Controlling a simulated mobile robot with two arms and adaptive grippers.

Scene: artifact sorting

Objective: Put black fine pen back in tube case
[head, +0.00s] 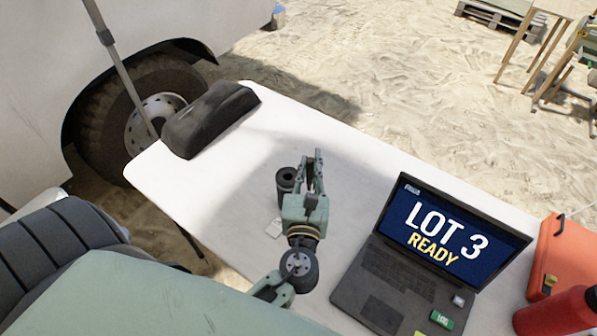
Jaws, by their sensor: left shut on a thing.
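My left gripper (317,160) is over the white table, near its middle, with the fingers pointing to the far side. It is shut on a thin dark thing that looks like the black fine pen, mostly hidden between the fingers. A short black cylinder with an open round top, which looks like the tube case (286,180), stands upright on the table just left of the gripper. The gripper partly covers its right side. I cannot tell whether they touch. My right gripper is not in view.
An open laptop (395,270) reading "LOT 3 READY" stands right of the gripper. A black case (208,118) lies at the table's far left. An orange case (562,262) and red cylinder (556,313) are at right. The table's far middle is clear.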

